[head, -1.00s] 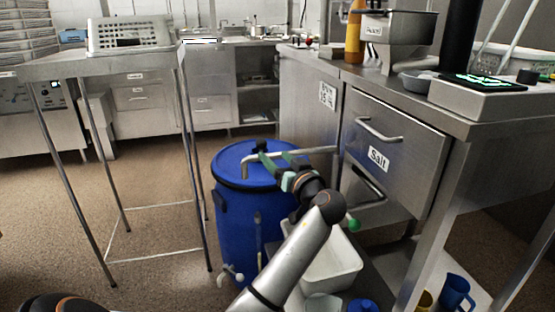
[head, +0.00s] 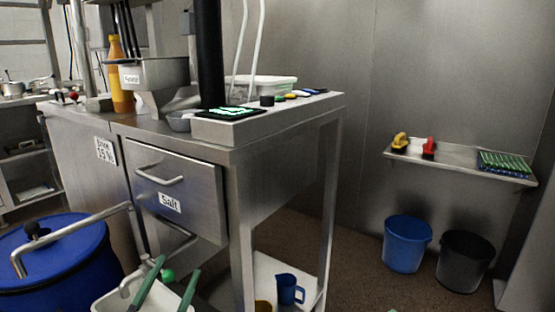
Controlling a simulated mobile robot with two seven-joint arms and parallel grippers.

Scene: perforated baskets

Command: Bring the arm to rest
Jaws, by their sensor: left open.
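My left gripper (head: 179,264) shows at the bottom left of the head view, its two green fingers pointing up and spread apart. The fingers show in front of a white tub (head: 110,299) on the low shelf, below the drawer labelled Salt (head: 205,190). I cannot tell if they touch the tub. My right gripper is not in view.
A blue barrel (head: 60,265) with a bent metal pipe stands at the left. The steel counter (head: 290,118) bears a hopper (head: 150,73) and an orange bottle (head: 119,80). A blue jug (head: 288,289) stands on the low shelf. Blue (head: 407,245) and black (head: 464,260) buckets stand right.

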